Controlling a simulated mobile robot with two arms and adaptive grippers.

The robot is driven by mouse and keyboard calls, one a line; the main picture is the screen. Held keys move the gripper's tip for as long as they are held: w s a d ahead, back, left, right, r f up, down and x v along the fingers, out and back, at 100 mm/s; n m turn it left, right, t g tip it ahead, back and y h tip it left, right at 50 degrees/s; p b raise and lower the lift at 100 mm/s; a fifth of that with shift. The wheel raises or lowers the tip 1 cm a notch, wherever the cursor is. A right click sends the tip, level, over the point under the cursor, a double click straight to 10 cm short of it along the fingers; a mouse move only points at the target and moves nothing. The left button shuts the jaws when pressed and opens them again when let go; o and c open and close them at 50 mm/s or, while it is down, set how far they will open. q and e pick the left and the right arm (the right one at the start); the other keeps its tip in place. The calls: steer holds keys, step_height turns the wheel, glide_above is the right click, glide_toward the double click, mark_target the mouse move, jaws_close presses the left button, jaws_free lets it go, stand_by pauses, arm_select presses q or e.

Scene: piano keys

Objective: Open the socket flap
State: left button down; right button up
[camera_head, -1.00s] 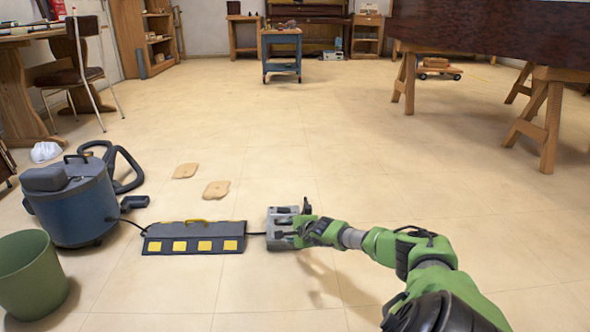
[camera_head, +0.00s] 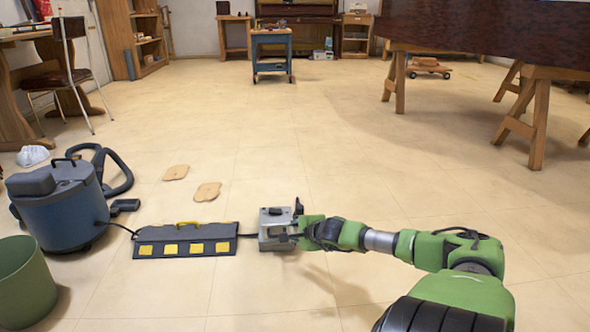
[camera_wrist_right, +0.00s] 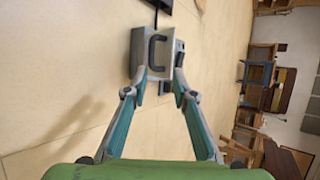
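The grey socket box (camera_head: 272,236) lies on the floor at the right end of a cable. A dark upright piece (camera_head: 298,207) stands at its far right corner. The box also shows at the top of the right wrist view (camera_wrist_right: 140,42), with a dark curved handle (camera_wrist_right: 155,50) on its face. My right gripper (camera_head: 300,232) is at the box's right side in the head view. In the wrist view its fingertips (camera_wrist_right: 160,75) are apart near the handle; contact is unclear. Whether the flap is raised cannot be told. My left gripper is not in view.
A dark cable cover (camera_head: 222,245) with yellow squares lies left of the box. Two flat wooden pieces (camera_head: 207,191) lie behind.

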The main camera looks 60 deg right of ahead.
steer(key=shift+v, duration=1.5)
steer(key=shift+w+r, duration=0.1)
